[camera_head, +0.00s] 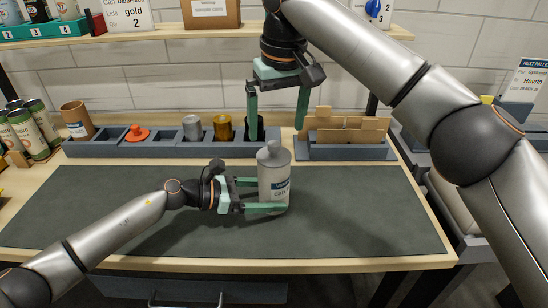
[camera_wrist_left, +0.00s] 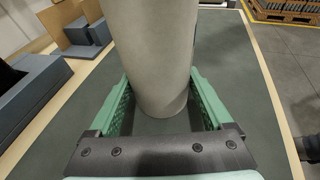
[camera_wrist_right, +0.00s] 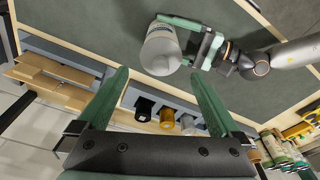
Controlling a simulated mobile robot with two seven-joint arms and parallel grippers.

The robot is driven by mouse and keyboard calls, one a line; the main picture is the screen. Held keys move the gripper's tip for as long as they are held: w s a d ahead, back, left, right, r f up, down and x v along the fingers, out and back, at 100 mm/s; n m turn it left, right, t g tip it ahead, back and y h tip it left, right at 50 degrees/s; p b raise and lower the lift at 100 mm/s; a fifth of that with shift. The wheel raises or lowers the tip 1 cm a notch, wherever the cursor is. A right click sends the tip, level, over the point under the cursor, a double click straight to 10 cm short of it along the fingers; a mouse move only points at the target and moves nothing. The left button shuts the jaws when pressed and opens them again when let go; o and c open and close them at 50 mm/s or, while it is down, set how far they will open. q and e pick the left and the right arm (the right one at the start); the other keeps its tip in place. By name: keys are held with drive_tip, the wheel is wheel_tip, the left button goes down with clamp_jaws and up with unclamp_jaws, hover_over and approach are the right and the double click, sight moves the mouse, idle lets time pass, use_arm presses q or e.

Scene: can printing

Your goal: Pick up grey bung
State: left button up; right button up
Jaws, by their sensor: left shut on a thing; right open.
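A pale grey can (camera_head: 274,188) with a blue-and-white label stands upright on the dark mat. My right gripper (camera_head: 277,115) is open and empty, pointing down above and behind the can. In the right wrist view, the can's top (camera_wrist_right: 160,52) lies beyond the open fingertips.
A blue-grey tray (camera_head: 110,150) behind the mat holds an orange knobbed piece (camera_head: 137,134), a silver cylinder (camera_head: 192,127), a gold one (camera_head: 223,128) and a black one (camera_wrist_right: 144,107). A rack of brown cards (camera_head: 345,133) stands right of it. The mat's right side is clear.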

sight(274, 144)
drive_tip(key=shift+w+a+f, duration=0.1)
drive_tip(key=shift+w+f, duration=0.05)
drive_tip(key=shift+f, duration=0.9)
drive_tip(key=shift+w+a+f, duration=0.1)
drive_tip(key=shift+w+f, duration=0.1)
drive_tip(key=shift+f, duration=0.8)
drive_tip(key=shift+w+a+f, duration=0.1)
drive_tip(key=shift+w+f, duration=0.05)
drive_tip(key=shift+f, duration=0.9)
drive_tip(key=shift+c, duration=0.2)
drive_tip(key=c, duration=1)
wheel_tip(274, 144, up, 10)
drive_tip(key=shift+r, duration=0.1)
use_arm(q)
drive_tip(key=o, duration=0.8)
drive_tip(key=shift+c, duration=0.2)
